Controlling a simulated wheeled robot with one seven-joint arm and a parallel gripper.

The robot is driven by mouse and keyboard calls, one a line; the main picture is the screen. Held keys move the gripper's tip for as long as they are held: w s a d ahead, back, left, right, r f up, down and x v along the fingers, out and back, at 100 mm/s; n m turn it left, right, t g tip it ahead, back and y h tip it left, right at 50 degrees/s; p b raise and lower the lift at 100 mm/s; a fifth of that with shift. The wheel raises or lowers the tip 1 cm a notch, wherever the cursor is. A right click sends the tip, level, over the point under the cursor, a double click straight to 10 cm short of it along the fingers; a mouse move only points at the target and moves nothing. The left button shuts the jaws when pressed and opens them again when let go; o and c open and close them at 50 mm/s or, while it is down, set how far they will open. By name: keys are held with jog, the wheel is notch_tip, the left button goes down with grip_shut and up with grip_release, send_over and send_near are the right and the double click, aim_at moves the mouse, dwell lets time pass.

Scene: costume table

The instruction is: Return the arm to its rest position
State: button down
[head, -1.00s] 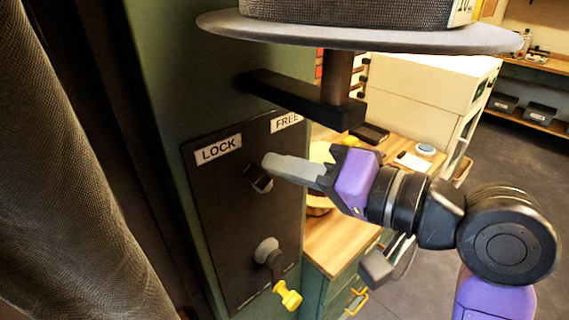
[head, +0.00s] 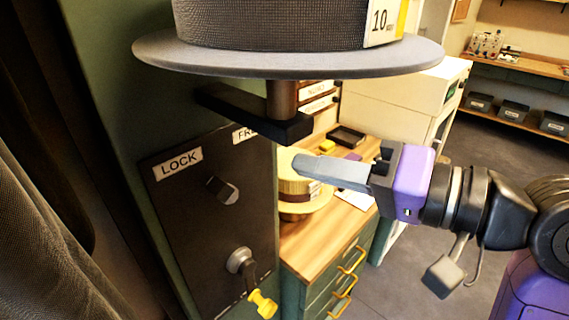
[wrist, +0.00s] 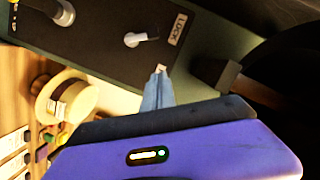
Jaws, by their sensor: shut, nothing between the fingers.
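My gripper (head: 300,166) is shut and empty in the head view, held in the air to the right of the dark lock panel (head: 200,250). Its fingers point left and are apart from the panel. In the wrist view the closed fingers (wrist: 160,80) point toward the panel (wrist: 100,35). The panel carries a LOCK label (head: 181,163), a partly hidden second label (head: 246,134), a small knob (head: 222,190) and a lower knob (head: 240,260) with a yellow handle (head: 262,304).
A grey hat (head: 290,58) sits on a stand with a dark bracket (head: 255,115) just above my gripper. A dark curtain (head: 40,240) hangs at left. Open floor (head: 420,255) lies at right.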

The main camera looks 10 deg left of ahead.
jog(key=shift+v, duration=0.95)
